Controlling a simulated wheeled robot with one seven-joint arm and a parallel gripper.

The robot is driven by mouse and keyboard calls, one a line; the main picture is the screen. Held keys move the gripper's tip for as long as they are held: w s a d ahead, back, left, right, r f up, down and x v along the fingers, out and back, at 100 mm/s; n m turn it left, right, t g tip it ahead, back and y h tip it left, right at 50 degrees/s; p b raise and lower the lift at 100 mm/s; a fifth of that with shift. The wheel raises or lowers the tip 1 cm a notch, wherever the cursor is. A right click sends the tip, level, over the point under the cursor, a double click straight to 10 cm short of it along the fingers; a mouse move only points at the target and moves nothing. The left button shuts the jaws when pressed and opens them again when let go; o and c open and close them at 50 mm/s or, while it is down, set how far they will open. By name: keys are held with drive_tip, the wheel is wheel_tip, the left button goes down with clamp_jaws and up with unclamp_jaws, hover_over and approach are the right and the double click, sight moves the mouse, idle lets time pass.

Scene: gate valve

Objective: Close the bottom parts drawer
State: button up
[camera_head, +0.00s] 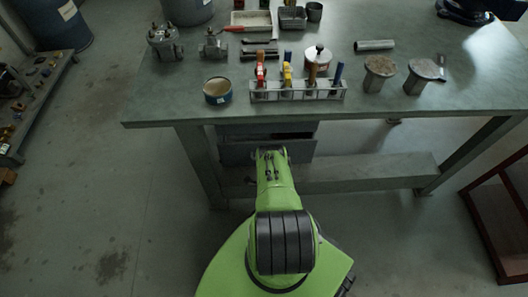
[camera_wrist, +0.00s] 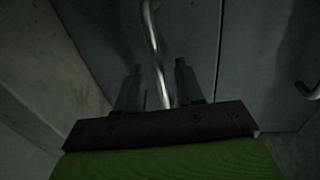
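The grey drawer unit (camera_head: 300,148) hangs under the workbench, partly hidden behind my green arm. A dark gap shows above one drawer front, so that drawer stands somewhat out. In the wrist view, a grey drawer front (camera_wrist: 95,35) carries a bent metal bar handle (camera_wrist: 152,40). My gripper (camera_wrist: 158,70) has its two dark fingers apart, with the handle running between them; I see no clear grip on it. A second panel with another handle (camera_wrist: 308,91) is at the right. I cannot tell which drawer level the nearer handle belongs to.
The workbench (camera_head: 180,95) carries a tool rack (camera_head: 300,93), a round tin (camera_head: 217,91), valve parts and trays. A bench leg (camera_head: 200,165) stands left of the drawers and a low shelf (camera_head: 370,170) right. A reddish shelf (camera_head: 495,215) is at far right.

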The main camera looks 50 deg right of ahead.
drive_tip(key=shift+c, duration=0.3)
clamp_jaws()
drive_tip(key=shift+r, duration=0.1)
drive_tip(key=shift+w+d, duration=0.35)
drive_tip(key=w+d, duration=0.2)
drive_tip(key=shift+w+d+r, duration=0.1)
drive_tip(key=shift+w+d, duration=0.1)
drive_tip(key=shift+d, duration=0.2)
